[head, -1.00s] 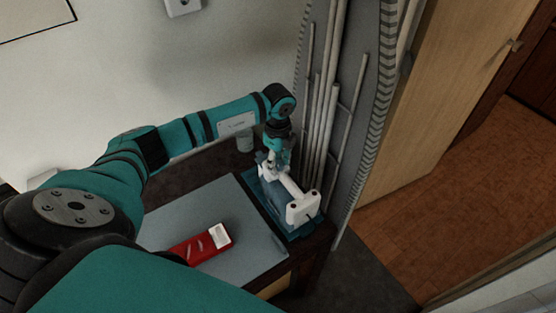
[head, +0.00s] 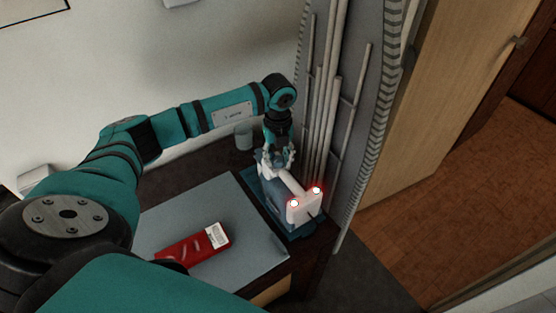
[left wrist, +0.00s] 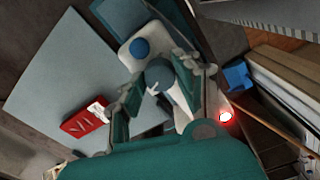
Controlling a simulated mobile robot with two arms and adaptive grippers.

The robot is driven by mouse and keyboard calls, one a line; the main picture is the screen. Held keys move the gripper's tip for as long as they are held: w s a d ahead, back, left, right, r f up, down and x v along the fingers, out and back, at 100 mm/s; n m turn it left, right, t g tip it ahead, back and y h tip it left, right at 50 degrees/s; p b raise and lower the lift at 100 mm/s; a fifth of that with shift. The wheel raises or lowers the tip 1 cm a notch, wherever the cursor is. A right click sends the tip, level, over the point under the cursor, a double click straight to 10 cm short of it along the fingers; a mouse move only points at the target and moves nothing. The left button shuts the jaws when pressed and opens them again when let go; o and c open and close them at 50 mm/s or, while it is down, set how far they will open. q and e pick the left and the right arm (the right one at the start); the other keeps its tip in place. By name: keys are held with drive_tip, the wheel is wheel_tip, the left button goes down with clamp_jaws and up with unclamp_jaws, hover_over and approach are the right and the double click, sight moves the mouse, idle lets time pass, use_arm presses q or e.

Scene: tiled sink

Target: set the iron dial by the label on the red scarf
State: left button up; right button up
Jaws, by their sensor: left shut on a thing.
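The iron (head: 303,209), with a white body and blue parts, sits on a blue base at the right end of the table. Two lights on its near end glow red. Its round grey-blue dial (left wrist: 160,77) has a white mark and shows between my fingers in the left wrist view. My left gripper (head: 278,158) reaches down onto the iron from above and is shut on the dial. The red scarf (head: 190,248) lies folded on the grey mat, with a white label (head: 217,235) at its right end. The label's print is too small to read.
The grey mat (head: 235,200) is otherwise clear. A small cup (head: 243,137) stands behind, near the wall. Upright pale rods and a grey panel (head: 352,100) rise close behind and right of the iron. A wooden door (head: 445,80) is farther right.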

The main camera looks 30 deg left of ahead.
sight(278, 158)
use_arm(q)
drive_tip(key=m+b, duration=0.1)
drive_tip(key=m, duration=0.2)
drive_tip(key=shift+b, duration=0.3)
drive_tip(key=shift+m+b, duration=0.4)
drive_tip(key=shift+m, duration=0.7)
drive_tip(key=shift+r, duration=0.1)
drive_tip(key=shift+w, duration=0.1)
drive_tip(key=o, duration=1.1)
drive_tip(key=shift+o, duration=0.2)
wheel_tip(278, 158, up, 12)
